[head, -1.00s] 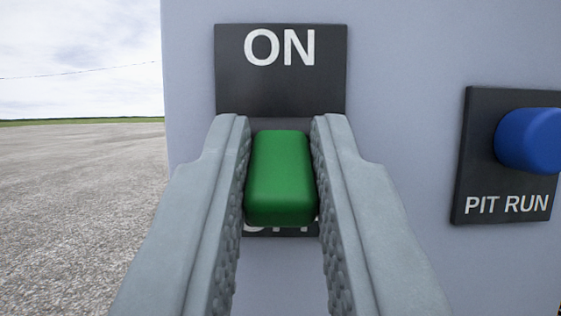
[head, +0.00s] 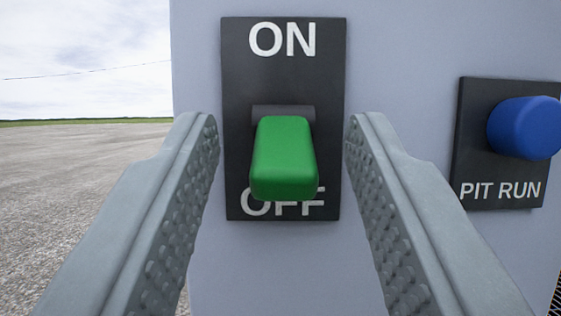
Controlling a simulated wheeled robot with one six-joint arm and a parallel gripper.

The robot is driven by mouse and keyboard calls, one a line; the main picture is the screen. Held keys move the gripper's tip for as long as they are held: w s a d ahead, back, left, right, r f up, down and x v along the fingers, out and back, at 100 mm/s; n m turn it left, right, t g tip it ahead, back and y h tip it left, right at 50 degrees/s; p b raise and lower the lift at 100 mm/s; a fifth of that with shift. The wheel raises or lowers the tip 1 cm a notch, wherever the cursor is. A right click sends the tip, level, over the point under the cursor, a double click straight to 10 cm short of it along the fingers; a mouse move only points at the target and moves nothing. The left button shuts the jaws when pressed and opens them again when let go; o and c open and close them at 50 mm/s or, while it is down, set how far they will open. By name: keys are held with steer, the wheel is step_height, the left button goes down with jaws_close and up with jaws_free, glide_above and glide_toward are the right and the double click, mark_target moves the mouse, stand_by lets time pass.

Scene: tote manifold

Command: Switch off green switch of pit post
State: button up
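The green switch (head: 284,160) sits on a black plate (head: 236,95) marked ON at the top and OFF at the bottom. Its green handle hangs down toward OFF and partly covers that word. The plate is on the grey face of the post (head: 400,60). My gripper (head: 281,125) is open, with one finger on each side of the switch. Gaps show between both fingers and the green handle, and nothing is held.
A blue knob (head: 527,128) on a black plate marked PIT RUN (head: 500,190) is to the right of the switch. Open gravel ground (head: 80,165) lies to the left of the post.

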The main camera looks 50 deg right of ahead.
steer(key=v, duration=1.6)
steer(key=shift+s+a, duration=0.25)
steer(key=shift+a, duration=0.05)
steer(key=shift+d+f, duration=0.1)
steer(key=s+d+f+n+g+y, duration=0.1)
steer(key=s+d+f+g+y, duration=0.15)
steer(key=s, duration=0.25)
steer(key=s+d+f+n+g+y, duration=0.1)
steer(key=s+d+f+g+y, duration=0.1)
steer(key=s+f+g+y, duration=0.3)
steer(key=s+a+n+t+y, duration=0.2)
steer(key=s+a+n+y, duration=0.2)
steer(key=s+a, duration=0.15)
steer(key=s+a+r+n+t+y, duration=0.4)
steer(key=s+a+r+t+y, duration=0.3)
steer(key=s+r, duration=0.3)
step_height(320, 180, up, 3)
steer(key=shift+s+a+r+t, duration=0.25)
steer(key=shift+a+t, duration=0.3)
steer(key=shift+a, duration=0.2)
